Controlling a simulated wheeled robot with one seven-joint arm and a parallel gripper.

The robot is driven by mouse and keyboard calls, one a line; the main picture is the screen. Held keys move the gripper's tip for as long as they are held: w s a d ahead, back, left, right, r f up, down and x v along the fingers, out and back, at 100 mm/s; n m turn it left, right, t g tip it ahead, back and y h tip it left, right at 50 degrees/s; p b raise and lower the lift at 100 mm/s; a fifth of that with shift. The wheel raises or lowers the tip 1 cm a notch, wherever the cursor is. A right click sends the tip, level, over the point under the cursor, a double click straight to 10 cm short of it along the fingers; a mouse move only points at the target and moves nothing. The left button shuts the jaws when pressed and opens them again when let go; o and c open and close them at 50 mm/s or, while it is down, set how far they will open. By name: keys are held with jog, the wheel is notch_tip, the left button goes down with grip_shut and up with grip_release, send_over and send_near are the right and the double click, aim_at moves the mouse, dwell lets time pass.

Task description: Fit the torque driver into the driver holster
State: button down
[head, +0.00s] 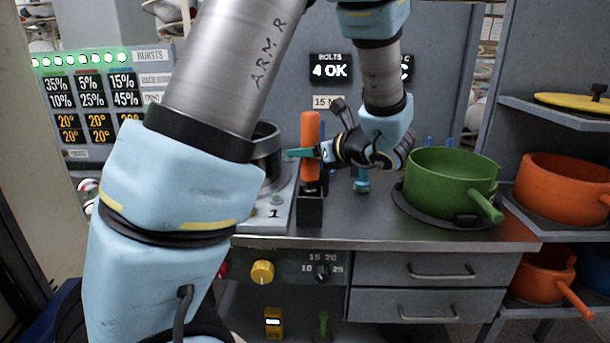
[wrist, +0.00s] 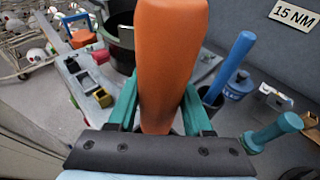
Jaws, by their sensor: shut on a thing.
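The torque driver has a thick orange handle (head: 310,135) and stands upright in the head view. Its handle also fills the middle of the wrist view (wrist: 170,60). My gripper (head: 304,152) has its teal fingers shut on the handle, one on each side in the wrist view (wrist: 160,112). The driver holster is a black block (head: 310,210) on the bench, directly below the driver in the head view. The driver's dark lower end meets the holster's top there; I cannot tell how far inside it is. The holster is hidden in the wrist view.
A dark round press (head: 267,150) stands on a grey base just left of the holster. A teal-handled tool (head: 362,180) and a green pot (head: 450,180) are to the right. A blue-handled tool (wrist: 232,65) stands nearby. The bench's front edge (head: 390,243) is close.

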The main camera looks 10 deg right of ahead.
aim_at(304, 170)
jog(key=shift+f+p, duration=0.3)
jog(key=shift+f, duration=2.1)
jog(key=shift+f, duration=0.2)
jog(key=shift+c, duration=1.6)
grip_release()
jog(key=shift+r, duration=0.1)
